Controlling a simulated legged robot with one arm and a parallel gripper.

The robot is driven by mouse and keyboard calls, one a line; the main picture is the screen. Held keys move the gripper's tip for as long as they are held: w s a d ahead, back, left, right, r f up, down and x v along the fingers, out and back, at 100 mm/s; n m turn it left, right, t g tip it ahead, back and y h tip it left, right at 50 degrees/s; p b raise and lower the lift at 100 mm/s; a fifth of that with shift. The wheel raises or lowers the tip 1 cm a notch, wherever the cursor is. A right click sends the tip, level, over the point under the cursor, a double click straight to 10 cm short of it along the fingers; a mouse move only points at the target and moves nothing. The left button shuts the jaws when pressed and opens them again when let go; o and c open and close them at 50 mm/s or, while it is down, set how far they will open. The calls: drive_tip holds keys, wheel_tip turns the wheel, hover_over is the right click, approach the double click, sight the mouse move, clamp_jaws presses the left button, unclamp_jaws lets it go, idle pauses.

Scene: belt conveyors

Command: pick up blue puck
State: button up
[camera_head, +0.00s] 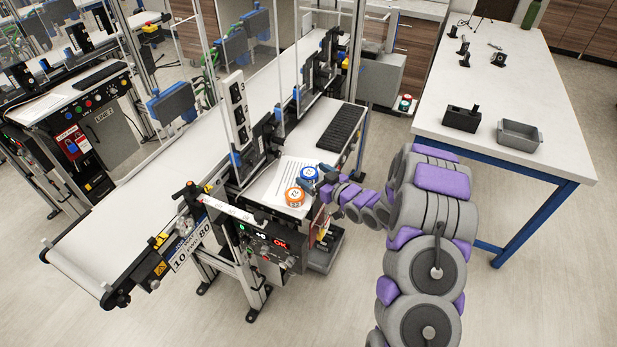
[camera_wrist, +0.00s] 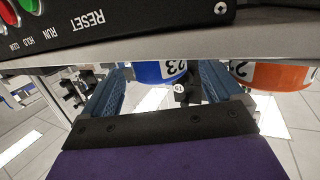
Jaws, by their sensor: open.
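The blue puck (camera_head: 309,172) lies on the white side shelf of the conveyor station, just behind the orange puck (camera_head: 295,196). My gripper (camera_head: 322,178) is at the shelf's right edge, close beside the blue puck. In the wrist view the blue puck (camera_wrist: 160,72) shows between the two blue fingers of my gripper (camera_wrist: 165,85), which are apart. The orange puck (camera_wrist: 272,76) is outside the fingers, to the right. I cannot tell whether a finger touches the blue puck.
A panel with a RESET label (camera_wrist: 110,22) crosses the top of the wrist view. A paper sheet (camera_head: 282,172) and black keyboard (camera_head: 341,127) lie on the shelf. A control box (camera_head: 268,247) hangs in front. A white table (camera_head: 560,130) with a grey bin (camera_head: 520,134) stands right.

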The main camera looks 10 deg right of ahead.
sight(305, 169)
drive_tip(key=x, duration=0.1)
drive_tip(key=b+x, duration=0.1)
drive_tip(key=x, duration=0.1)
drive_tip(key=shift+w+a+f, duration=0.1)
drive_tip(key=shift+w+f, duration=0.15)
drive_tip(key=shift+w+a, duration=0.3)
drive_tip(key=shift+w, duration=0.05)
drive_tip(key=shift+c, duration=0.4)
drive_tip(key=c, duration=1)
drive_tip(key=shift+r, duration=0.1)
